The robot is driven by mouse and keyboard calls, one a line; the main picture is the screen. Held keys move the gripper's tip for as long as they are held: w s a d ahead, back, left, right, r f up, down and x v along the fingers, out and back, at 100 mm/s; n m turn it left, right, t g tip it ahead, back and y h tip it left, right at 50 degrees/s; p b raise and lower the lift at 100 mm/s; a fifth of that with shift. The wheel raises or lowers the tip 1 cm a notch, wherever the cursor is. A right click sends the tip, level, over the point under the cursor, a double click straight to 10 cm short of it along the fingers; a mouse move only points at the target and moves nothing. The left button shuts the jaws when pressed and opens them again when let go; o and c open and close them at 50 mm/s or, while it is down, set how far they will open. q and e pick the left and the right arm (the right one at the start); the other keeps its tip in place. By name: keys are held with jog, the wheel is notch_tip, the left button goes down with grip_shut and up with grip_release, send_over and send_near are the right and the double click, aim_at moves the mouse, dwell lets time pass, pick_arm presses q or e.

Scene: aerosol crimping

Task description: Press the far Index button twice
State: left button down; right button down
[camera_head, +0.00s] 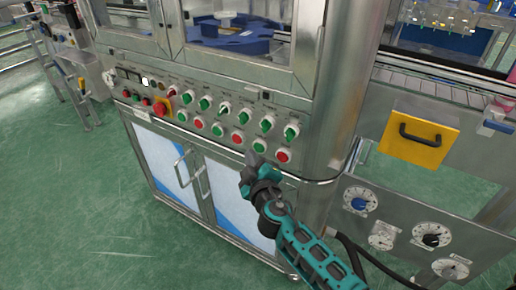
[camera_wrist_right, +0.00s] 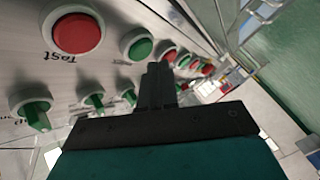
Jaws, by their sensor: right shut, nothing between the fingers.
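The control panel (camera_head: 205,110) has an upper row of green rotary switches and a lower row of alternating green and red round buttons. The labels are too small to read in the head view, so I cannot tell which button is Index. My right gripper (camera_head: 251,166) is shut and empty, just in front of the row's right end. In the wrist view its closed fingertips (camera_wrist_right: 158,72) are close to a green button (camera_wrist_right: 137,43); contact cannot be told. A large red button (camera_wrist_right: 78,32) with an upside-down label, perhaps "Test", is beside it. My left gripper is out of view.
A red emergency knob on a yellow base (camera_head: 161,106) is at the panel's left. Green rotary switches (camera_wrist_right: 38,110) stick out near my fingers. A steel rail and post (camera_head: 340,110) stand right of the panel. Cabinet doors with handles (camera_head: 190,165) are below.

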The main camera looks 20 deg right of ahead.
dwell(0.4)
jog(key=shift+w+d, duration=0.1)
jog(key=shift+w+d, duration=0.2)
jog(key=shift+d, duration=0.05)
jog(key=shift+w+d, duration=0.1)
dwell(0.5)
